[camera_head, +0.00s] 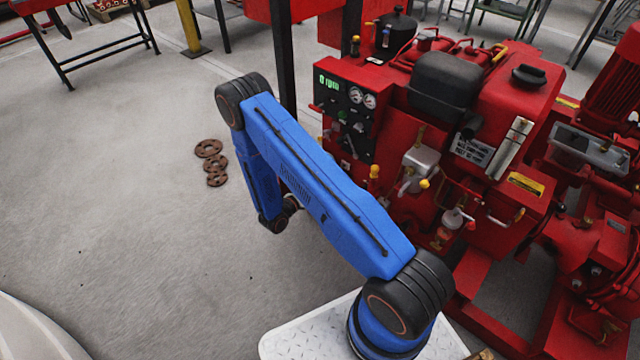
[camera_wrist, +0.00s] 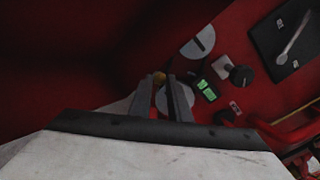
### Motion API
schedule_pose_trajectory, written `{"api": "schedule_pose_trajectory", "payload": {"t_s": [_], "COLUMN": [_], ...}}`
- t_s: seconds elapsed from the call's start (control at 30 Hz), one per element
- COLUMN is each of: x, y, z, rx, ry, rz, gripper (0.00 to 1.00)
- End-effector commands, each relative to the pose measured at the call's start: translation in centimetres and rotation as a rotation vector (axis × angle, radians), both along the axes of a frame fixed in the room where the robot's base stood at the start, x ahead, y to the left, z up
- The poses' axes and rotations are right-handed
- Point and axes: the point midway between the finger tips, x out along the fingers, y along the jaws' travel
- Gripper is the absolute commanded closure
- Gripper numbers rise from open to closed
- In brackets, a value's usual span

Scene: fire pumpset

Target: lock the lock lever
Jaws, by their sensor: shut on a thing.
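My gripper (camera_wrist: 168,84) is in the wrist view, its two grey fingers close together against the red panel. A small yellow tip (camera_wrist: 160,77) shows between the fingertips, and the gripper is shut on this yellow-tipped part. I take it for the lock lever, but most of it is hidden by the fingers. A pale round disc lies behind the fingers. In the head view my blue arm hides the gripper. The red pump set's control panel (camera_head: 345,110), with a green display and gauges, stands just right of the arm.
Rusty flanges (camera_head: 210,150) lie on the floor. Open floor is at left in the head view.

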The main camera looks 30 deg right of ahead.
Motion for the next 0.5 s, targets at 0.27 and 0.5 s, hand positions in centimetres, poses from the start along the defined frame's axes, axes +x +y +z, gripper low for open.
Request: {"api": "schedule_pose_trajectory", "payload": {"t_s": [0.27, 0.5], "x": [0.7, 1.2], "y": [0.3, 0.6], "z": [0.5, 0.7], "rx": [-0.099, -0.178], "ry": [0.241, 0.433], "rz": [0.001, 0.002], "gripper": [1.00, 1.00]}}
